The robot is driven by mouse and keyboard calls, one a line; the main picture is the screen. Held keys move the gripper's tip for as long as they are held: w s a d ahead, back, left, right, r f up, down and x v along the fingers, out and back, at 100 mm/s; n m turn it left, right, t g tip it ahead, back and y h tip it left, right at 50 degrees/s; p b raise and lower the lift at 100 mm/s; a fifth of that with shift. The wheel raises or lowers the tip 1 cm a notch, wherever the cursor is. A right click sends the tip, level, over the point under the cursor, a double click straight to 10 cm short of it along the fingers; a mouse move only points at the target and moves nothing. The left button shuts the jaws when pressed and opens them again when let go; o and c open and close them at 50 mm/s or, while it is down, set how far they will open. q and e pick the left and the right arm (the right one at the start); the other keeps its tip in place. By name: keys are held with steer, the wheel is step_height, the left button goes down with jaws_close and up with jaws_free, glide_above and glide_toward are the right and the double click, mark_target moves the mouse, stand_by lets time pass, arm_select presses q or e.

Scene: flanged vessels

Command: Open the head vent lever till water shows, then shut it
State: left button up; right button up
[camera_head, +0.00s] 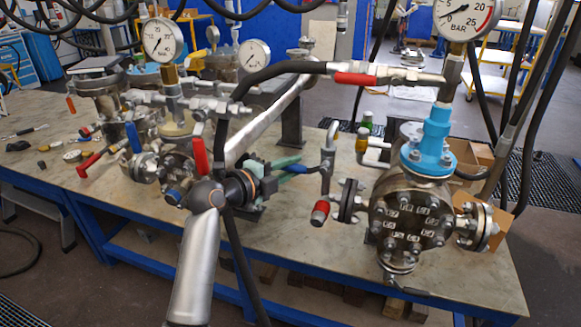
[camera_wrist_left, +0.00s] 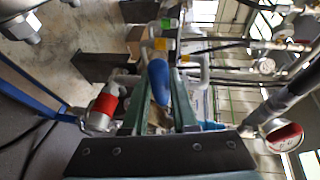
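A blue lever (camera_head: 299,169) sits on a thin pipe at the left side of the flanged vessel (camera_head: 408,215) with the light-blue fitting on top. In the left wrist view the blue lever (camera_wrist_left: 158,82) points its rounded end at the camera, between the two green fingers. My left gripper (camera_head: 284,166) is open, its fingers on either side of the lever with a gap showing. I cannot tell whether either finger touches it. I cannot be sure that this is the head vent lever. No water shows. My right gripper is not in view.
A red-collared fitting (camera_head: 320,212) hangs below the lever, left of the vessel. A red-handled valve (camera_head: 355,79) and black hose pass above. Another vessel (camera_head: 178,125) with gauges stands left, behind my arm. Bare tabletop (camera_head: 275,240) lies in front.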

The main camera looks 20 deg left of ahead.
arm_select(q)
jaws_close()
stand_by(0.9)
